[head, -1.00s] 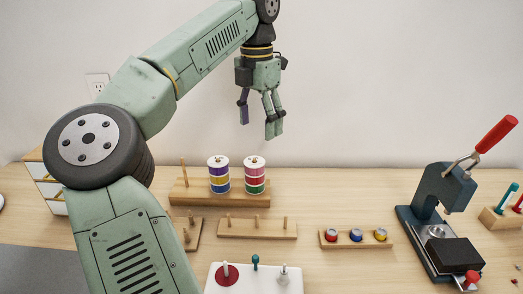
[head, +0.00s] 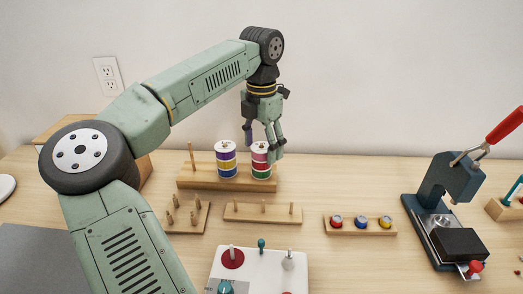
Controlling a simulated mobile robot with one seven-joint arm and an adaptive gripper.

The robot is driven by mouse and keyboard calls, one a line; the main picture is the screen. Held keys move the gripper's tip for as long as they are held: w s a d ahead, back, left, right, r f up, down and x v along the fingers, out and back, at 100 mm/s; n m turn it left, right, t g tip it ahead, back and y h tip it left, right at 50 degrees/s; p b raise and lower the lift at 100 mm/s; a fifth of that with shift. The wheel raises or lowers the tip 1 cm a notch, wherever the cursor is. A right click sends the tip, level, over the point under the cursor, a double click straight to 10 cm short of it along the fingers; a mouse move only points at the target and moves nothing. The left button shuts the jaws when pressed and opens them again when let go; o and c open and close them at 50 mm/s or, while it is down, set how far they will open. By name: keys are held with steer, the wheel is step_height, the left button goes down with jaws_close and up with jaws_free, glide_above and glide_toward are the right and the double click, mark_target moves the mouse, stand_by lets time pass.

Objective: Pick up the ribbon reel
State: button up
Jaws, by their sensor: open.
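Two stacks of ribbon reels stand on a wooden peg rack (head: 200,183) at the back of the table. The left stack (head: 226,162) shows purple, yellow and blue bands between white flanges. The right stack (head: 260,165) shows red and green bands. My gripper (head: 262,150) points down, open and empty, with its fingers at about the height of the right stack's top. One finger appears to the stack's left and others overlap its right side. I cannot tell whether they touch it or are in front of it.
The rack's left peg (head: 191,155) is bare. In front are an empty peg rack (head: 245,214), a small peg block (head: 180,222), a rack with colored pieces (head: 345,229), and a white board (head: 265,262). A lever press (head: 450,185) stands at right.

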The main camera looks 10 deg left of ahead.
steer(key=c, duration=1.1)
steer(key=shift+r, duration=0.1)
step_height(320, 180, up, 10)
steer(key=shift+f, duration=0.1)
stand_by(0.4)
